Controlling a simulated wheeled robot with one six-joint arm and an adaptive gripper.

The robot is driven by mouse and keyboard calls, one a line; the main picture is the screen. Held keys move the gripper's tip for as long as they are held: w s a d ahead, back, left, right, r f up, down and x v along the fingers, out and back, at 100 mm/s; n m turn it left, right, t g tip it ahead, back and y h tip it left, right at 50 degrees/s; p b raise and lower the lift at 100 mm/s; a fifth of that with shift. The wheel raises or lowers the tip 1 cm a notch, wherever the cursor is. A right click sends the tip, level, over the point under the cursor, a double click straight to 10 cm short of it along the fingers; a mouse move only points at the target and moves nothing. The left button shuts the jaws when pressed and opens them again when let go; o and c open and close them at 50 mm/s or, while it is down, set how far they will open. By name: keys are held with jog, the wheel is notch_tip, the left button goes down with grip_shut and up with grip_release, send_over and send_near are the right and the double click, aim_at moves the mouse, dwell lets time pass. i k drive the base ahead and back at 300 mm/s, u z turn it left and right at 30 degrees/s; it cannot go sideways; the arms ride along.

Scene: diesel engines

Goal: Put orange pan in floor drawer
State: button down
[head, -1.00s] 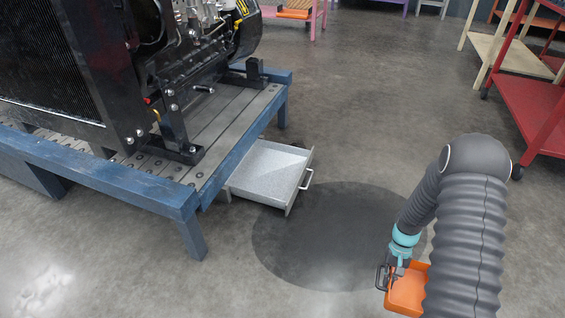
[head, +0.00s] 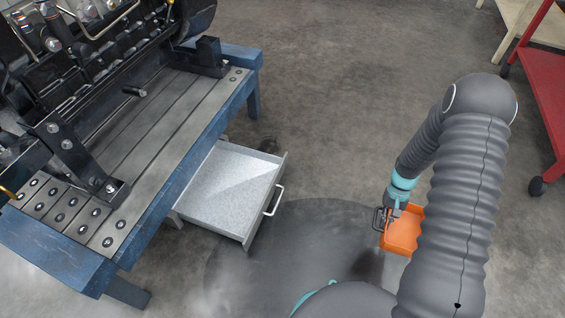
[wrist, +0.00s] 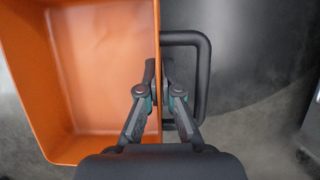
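The orange pan (head: 402,232) hangs from my gripper (head: 391,211) at the right of the head view, partly hidden behind my arm. In the wrist view the pan (wrist: 100,70) is empty, with a dark handle (wrist: 204,85) on its side. My gripper (wrist: 160,80) is shut on the pan's wall on the handle side, one finger on each side of it. The floor drawer (head: 232,187) is a grey tray pulled out from under the blue bench, with a handle on its front. It looks empty. The pan is to the right of the drawer, apart from it.
The blue engine bench (head: 160,213) stands at the left, over the drawer's back end. A red cart (head: 540,85) on wheels stands at the far right. The floor between the drawer and the pan is clear, with a dark round patch (head: 305,250).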

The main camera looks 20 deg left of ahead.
aim_at(238, 192)
jog(key=i, duration=3.1)
jog(key=u, duration=4.15)
jog(key=i, duration=0.5)
jog(key=u, duration=0.05)
